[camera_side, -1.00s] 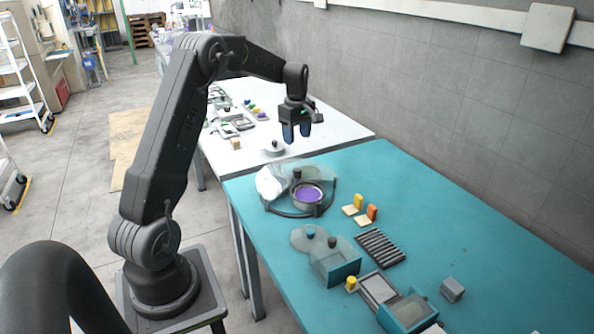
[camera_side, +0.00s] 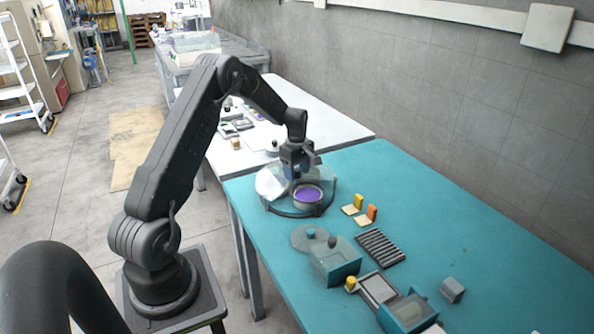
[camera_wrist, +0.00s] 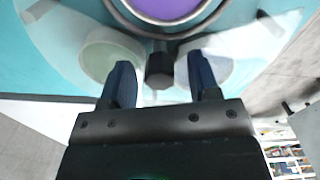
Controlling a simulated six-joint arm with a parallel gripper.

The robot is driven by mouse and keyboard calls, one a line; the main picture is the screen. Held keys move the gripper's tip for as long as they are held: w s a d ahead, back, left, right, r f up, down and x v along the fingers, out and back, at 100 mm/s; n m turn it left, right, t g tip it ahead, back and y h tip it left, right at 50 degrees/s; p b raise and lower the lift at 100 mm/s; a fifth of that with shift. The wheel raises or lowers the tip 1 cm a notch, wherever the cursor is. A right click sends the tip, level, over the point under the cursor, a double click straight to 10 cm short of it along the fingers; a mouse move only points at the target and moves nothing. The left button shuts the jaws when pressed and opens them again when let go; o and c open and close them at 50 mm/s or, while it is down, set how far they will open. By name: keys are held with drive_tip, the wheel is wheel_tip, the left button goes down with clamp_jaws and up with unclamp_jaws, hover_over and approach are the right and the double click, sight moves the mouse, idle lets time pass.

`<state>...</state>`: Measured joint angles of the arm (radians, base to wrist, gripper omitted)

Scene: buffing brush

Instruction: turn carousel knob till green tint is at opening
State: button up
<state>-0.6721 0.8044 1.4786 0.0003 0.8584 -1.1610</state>
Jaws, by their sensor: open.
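The carousel (camera_side: 270,187) is a round, partly clear and white dish-like unit at the far left end of the teal table. A purple tint (camera_side: 308,194) sits in the round ring at its front; it also shows at the top of the wrist view (camera_wrist: 165,8). The dark knob (camera_wrist: 160,66) stands between the blue fingertips of my gripper (camera_wrist: 160,85), which is open around it with gaps on both sides. A pale green tint (camera_wrist: 112,55) lies left of the knob under the clear cover. In the side view my gripper (camera_side: 300,170) hides the knob.
Yellow and orange pieces (camera_side: 368,213) stand right of the carousel. A black ribbed rack (camera_side: 380,248), teal boxes (camera_side: 335,262) and a grey block (camera_side: 452,290) lie nearer the front. The right of the table is mostly clear.

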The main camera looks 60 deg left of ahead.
drive_tip(key=c, duration=0.9)
